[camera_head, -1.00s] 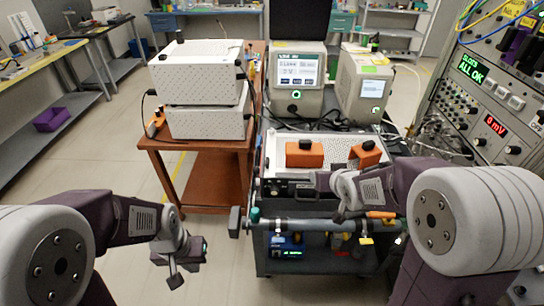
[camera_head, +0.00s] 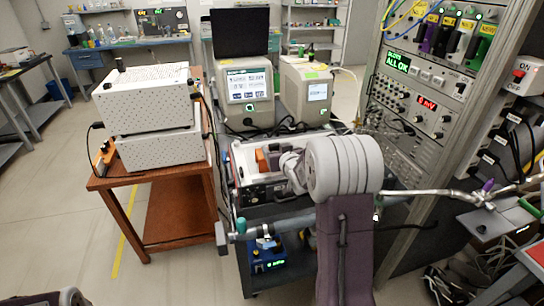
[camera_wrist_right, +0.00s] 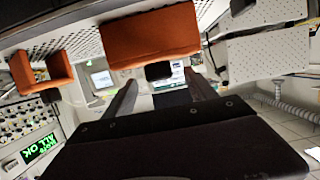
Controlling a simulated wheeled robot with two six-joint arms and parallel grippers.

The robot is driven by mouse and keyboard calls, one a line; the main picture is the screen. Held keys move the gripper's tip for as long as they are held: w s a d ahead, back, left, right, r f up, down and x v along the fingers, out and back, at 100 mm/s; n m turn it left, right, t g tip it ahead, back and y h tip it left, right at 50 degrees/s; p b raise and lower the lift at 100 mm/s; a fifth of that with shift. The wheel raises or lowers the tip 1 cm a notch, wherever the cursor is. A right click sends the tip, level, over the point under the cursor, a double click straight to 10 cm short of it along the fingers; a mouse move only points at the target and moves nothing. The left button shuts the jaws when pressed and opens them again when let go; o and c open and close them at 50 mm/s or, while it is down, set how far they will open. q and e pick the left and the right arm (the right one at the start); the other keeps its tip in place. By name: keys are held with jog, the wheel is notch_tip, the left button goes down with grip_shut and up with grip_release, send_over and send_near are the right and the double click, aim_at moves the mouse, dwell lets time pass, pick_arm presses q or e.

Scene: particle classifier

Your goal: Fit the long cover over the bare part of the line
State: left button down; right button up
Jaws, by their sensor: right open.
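Two orange pieces lie on the white box on the cart; the longer one (camera_wrist_right: 153,38) is probably the long cover. It has a dark knob on its near side. The shorter orange piece (camera_wrist_right: 42,72) shows an open channel. My right gripper (camera_wrist_right: 164,78) is open and empty, its fingers apart on either side of the knob, with no contact visible. In the head view, my right arm hides most of that gripper and part of the orange pieces (camera_head: 262,160). The line (camera_head: 275,227) runs along the cart's front, with bare metal (camera_head: 430,192) to the right. My left gripper is out of view.
Two stacked white boxes (camera_head: 150,105) stand on a brown cart (camera_head: 165,215) at left. Two instruments (camera_head: 250,90) stand behind the white box. A rack with an "ALL OK" display (camera_head: 398,62) rises at right. Floor at left is open (camera_head: 60,210).

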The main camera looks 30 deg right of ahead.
aim_at(274, 143)
jog(key=shift+w+d+f, duration=0.1)
jog(key=shift+w+f, duration=0.1)
jog(key=shift+w, duration=0.4)
jog(key=shift+w+d+f, duration=0.2)
jog(key=shift+w+d, duration=0.2)
jog(key=x, duration=0.2)
jog(key=p+x, duration=0.1)
jog(key=x, duration=0.1)
jog(key=shift+w+a+r, duration=0.1)
jog(key=shift+a+r, duration=0.15)
jog(key=shift+r, duration=0.05)
jog(key=shift+w+d+f, duration=0.15)
jog(key=shift+w+f, duration=0.05)
jog(key=shift+w, duration=0.15)
jog(key=shift+s+r, duration=0.1)
jog(key=c, duration=0.3)
grip_shut()
